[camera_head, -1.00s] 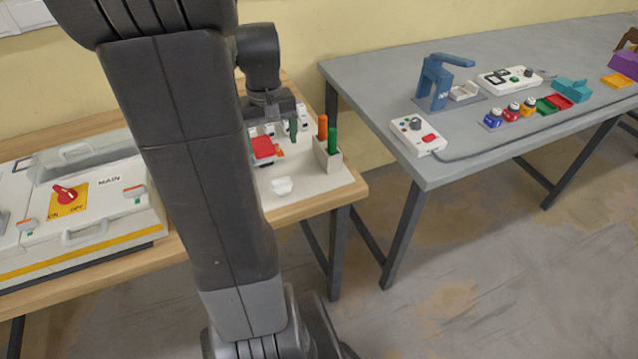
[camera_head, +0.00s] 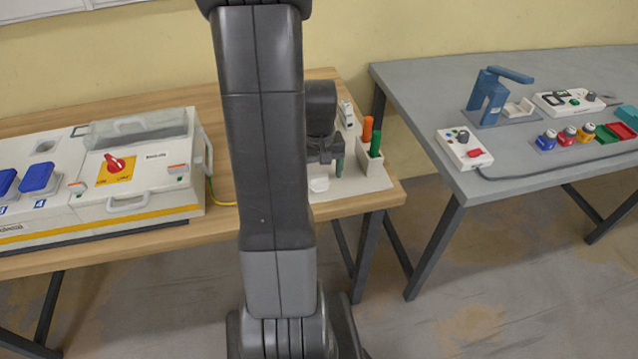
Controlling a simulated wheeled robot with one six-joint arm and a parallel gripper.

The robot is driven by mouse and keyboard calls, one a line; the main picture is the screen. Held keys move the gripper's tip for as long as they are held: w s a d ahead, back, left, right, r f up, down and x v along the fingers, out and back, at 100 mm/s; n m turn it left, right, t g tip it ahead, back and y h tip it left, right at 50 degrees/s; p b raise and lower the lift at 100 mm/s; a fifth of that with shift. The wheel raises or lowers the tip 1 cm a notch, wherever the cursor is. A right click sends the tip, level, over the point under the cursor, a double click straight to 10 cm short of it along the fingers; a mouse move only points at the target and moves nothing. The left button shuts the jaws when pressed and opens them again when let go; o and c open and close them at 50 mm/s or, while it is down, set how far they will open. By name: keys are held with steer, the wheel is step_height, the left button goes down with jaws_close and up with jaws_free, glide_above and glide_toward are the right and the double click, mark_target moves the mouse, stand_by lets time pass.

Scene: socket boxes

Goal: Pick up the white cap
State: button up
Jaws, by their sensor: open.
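The white cap (camera_head: 319,184) is a small white piece on the pale mat at the right end of the wooden table, partly hidden by my arm at its left. My gripper (camera_head: 325,168) points down just above and behind the cap in the picture. It is open, with a green piece showing at its right fingertip. Nothing can be seen held in it. I cannot tell the exact gap between the fingers and the cap.
A white holder (camera_head: 375,175) with orange and green handles stands right of my gripper. A white panel box (camera_head: 140,198) with a red switch stands left. A grey table (camera_head: 420,90) holds devices on the right. My arm hides the table's middle.

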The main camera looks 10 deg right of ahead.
steer(key=shift+f, duration=1.05)
steer(key=c, duration=1.1)
